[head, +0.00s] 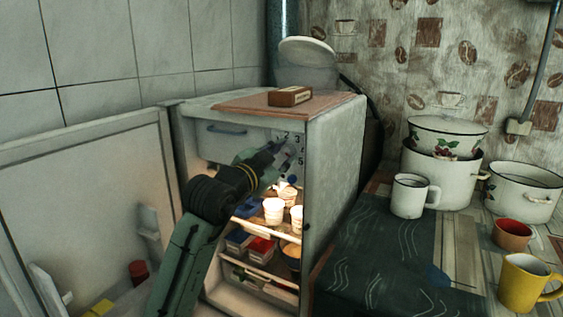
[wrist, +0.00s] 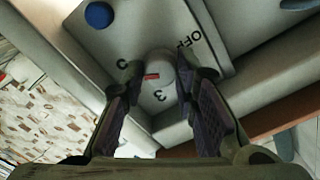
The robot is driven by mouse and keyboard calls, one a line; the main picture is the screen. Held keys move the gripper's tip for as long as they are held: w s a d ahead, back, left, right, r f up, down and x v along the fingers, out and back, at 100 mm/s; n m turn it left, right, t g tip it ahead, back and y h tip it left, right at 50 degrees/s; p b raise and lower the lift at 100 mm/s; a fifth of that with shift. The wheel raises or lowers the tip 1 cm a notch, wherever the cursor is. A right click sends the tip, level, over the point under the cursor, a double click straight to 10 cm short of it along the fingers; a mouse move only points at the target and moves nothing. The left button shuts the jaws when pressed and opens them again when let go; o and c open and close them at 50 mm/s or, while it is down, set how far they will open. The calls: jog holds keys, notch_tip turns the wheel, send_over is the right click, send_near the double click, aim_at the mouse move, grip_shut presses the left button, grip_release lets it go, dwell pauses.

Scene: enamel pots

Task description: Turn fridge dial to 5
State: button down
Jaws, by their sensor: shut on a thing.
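The fridge (head: 335,150) stands open, with the dial panel at the upper right of its inside. Numbers 2, 3, 4 and 5 show around the dial in the head view, where my gripper (head: 287,152) covers most of the knob. In the wrist view the dial (wrist: 160,66) is a pale round knob with a short red mark on it. My gripper's two dark fingers (wrist: 167,80) are closed around the knob, one on each side. A 3 and the word OFF are printed near it; another figure to the left is partly hidden by a finger.
The fridge door (head: 95,190) hangs open at the left. White cups (head: 274,210) and food tubs fill the lit shelves below my gripper. A small brown box (head: 289,96) lies on top. Enamel pots (head: 428,180) and mugs (head: 411,196) stand on the right-hand table. A blue button (wrist: 98,14) is near the dial.

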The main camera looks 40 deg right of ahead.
jog(key=shift+m+b, duration=0.3)
jog(key=shift+m, duration=0.6)
jog(key=c, duration=1.2)
grip_release()
jog(key=shift+c, duration=0.2)
jog(key=shift+a, duration=0.15)
jog(key=v, duration=1.1)
jog(key=shift+s+a, duration=0.2)
jog(key=shift+a, duration=0.15)
